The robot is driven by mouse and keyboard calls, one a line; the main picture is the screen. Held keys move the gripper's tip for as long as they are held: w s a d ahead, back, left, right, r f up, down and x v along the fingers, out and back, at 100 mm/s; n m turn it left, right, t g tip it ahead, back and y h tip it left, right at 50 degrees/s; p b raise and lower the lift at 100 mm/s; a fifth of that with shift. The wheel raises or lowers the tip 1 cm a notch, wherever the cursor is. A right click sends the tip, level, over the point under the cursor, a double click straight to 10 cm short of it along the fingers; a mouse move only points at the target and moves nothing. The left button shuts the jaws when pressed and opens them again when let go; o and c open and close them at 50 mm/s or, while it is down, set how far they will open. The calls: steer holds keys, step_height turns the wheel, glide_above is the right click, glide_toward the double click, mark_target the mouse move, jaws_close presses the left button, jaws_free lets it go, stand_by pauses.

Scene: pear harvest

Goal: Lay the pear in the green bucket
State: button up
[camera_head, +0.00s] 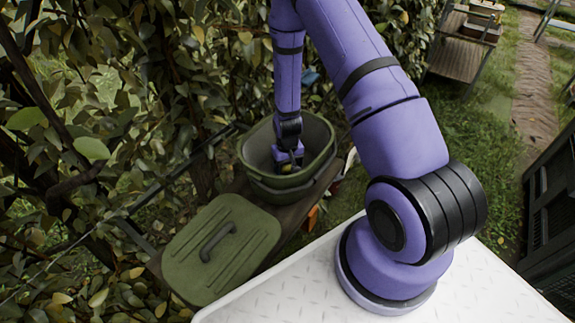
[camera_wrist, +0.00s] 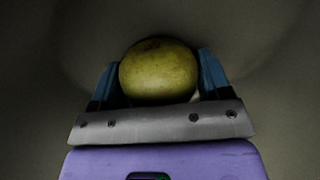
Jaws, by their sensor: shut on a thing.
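The pear (camera_wrist: 158,72) is yellow-green with a dark patch at its top. In the wrist view my gripper (camera_wrist: 158,80) is shut on it, one blue finger on each side. The green bucket (camera_head: 325,136) stands left of my arm's base in the head view. My gripper (camera_head: 287,169) reaches down inside the bucket, below its rim. The pear is mostly hidden in the head view. The wrist view shows the dim, smooth bucket interior around it. I cannot tell whether the pear touches the bottom.
A green lid (camera_head: 220,247) with a dark handle lies on the wooden bench (camera_head: 232,190) in front of the bucket. Dense leafy branches (camera_head: 90,130) crowd the left side. A dark crate (camera_head: 550,200) stands at the right. Grass (camera_head: 480,150) lies open behind my arm.

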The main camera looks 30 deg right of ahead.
steer(key=o, duration=1.1)
step_height(320, 180, up, 11)
steer(key=shift+f, duration=0.1)
steer(key=s+a+r+t, duration=0.1)
steer(key=s+a+r, duration=0.1)
steer(key=r, duration=1.2)
steer(key=s+a+r+t, duration=0.2)
steer(key=s+r, duration=0.1)
steer(key=r, duration=1)
steer(key=s+a+r+t, duration=0.1)
steer(key=s+r, duration=0.6)
steer(key=s, duration=0.2)
steer(key=s+a+r+n+t, duration=0.1)
steer(key=s+r, duration=0.7)
steer(key=s, duration=0.2)
steer(key=shift+s+a+n, duration=0.25)
steer(key=shift+a+n, duration=0.05)
steer(key=shift+a, duration=0.1)
